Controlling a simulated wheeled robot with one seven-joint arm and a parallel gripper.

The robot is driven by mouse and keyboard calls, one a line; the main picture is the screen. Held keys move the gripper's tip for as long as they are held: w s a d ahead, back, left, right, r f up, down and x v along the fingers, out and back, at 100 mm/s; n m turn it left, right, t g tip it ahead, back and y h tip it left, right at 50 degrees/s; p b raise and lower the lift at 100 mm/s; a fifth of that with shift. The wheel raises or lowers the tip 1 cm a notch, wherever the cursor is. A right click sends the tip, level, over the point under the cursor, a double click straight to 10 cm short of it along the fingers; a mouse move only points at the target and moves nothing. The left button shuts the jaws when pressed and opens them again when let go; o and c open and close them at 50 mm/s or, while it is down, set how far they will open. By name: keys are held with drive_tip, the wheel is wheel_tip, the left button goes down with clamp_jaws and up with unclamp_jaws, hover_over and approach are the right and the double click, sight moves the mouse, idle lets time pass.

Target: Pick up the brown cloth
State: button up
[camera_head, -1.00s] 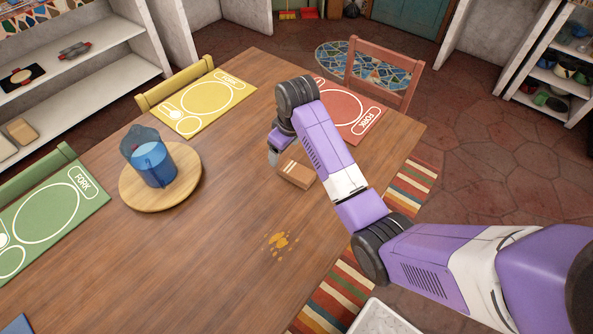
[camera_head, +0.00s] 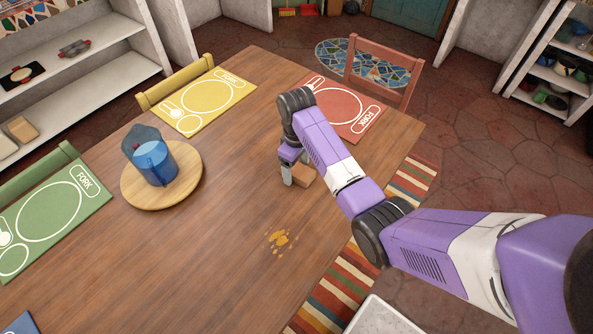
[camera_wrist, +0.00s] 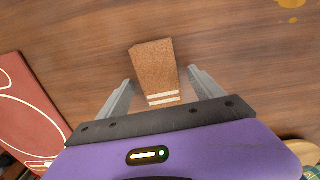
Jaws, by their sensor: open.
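The brown cloth (camera_head: 303,177) is a small folded block on the wooden table, partly hidden behind my gripper in the head view. In the wrist view the cloth (camera_wrist: 154,70) shows its brown top with two white stripes at the near end. My gripper (camera_head: 291,178) is low over the table at the cloth. In the wrist view my gripper (camera_wrist: 158,84) is open, with one finger on each side of the cloth's striped end and a gap on both sides.
An orange-yellow stain (camera_head: 281,240) marks the table (camera_head: 210,260). A blue pitcher (camera_head: 155,163) stands on a round wooden board (camera_head: 190,190) at left. Red (camera_head: 345,115), yellow (camera_head: 215,92) and green (camera_head: 85,195) placemats lie along the edges. The table's middle is clear.

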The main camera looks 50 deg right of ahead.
drive_tip(key=shift+f, duration=0.1)
drive_tip(key=shift+c, duration=0.5)
drive_tip(key=c, duration=1.4)
drive_tip(key=shift+o, duration=0.2)
drive_tip(key=shift+r, duration=0.2)
